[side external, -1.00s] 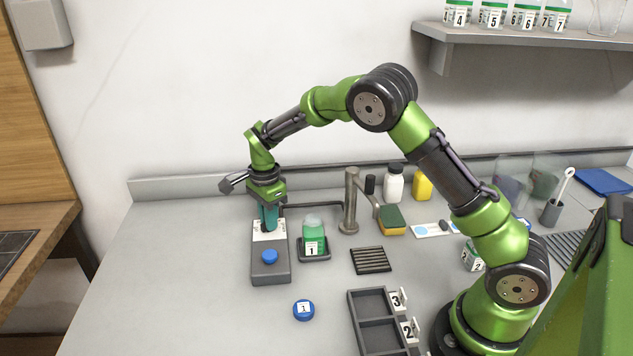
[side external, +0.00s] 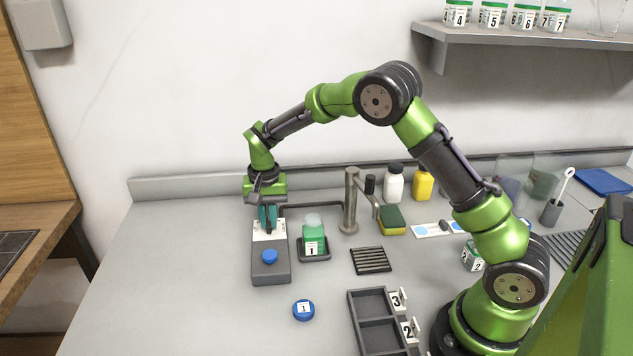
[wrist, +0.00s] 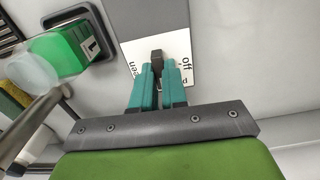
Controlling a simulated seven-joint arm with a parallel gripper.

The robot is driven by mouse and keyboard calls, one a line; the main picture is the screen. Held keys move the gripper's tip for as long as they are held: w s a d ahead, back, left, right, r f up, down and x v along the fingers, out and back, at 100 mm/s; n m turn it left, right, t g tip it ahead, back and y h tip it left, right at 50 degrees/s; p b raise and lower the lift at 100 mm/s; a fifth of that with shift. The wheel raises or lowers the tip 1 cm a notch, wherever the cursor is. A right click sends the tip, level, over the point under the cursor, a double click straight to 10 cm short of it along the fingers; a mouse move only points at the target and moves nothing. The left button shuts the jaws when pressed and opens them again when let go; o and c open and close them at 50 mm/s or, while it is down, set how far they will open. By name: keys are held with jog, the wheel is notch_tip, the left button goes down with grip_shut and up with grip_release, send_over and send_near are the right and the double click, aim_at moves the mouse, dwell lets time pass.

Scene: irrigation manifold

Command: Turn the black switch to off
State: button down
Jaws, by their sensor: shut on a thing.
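My gripper (side external: 268,222) points down over the back end of a grey box (side external: 270,272) with a blue knob (side external: 269,256) on its front part. In the wrist view, the two teal fingers of my gripper (wrist: 158,82) are closed on the black switch (wrist: 156,56), one on each side. A white label (wrist: 180,45) lies around the switch. It reads "off" to the right of the fingers, and partly covered lettering ending in "en" shows to the left. The fingers hide much of the switch, and I cannot tell which setting it points to.
A green-filled bottle marked 1 (side external: 314,238) stands on a dark tray just right of the box. A metal tap (side external: 350,200) rises behind it. A blue cap (side external: 304,309) lies in front. The counter left of the box is clear.

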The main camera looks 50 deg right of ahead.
aim_at(268, 222)
jog(key=n, duration=0.4)
jog(key=shift+r+n, duration=0.1)
jog(key=shift+n, duration=0.2)
jog(key=n, duration=0.3)
jog(key=shift+n, duration=0.3)
jog(key=n, duration=0.3)
jog(key=shift+n, duration=2.1)
jog(key=c, duration=1.2)
grip_release()
jog(key=shift+o, duration=0.2)
notch_tip(268, 222, up, 17)
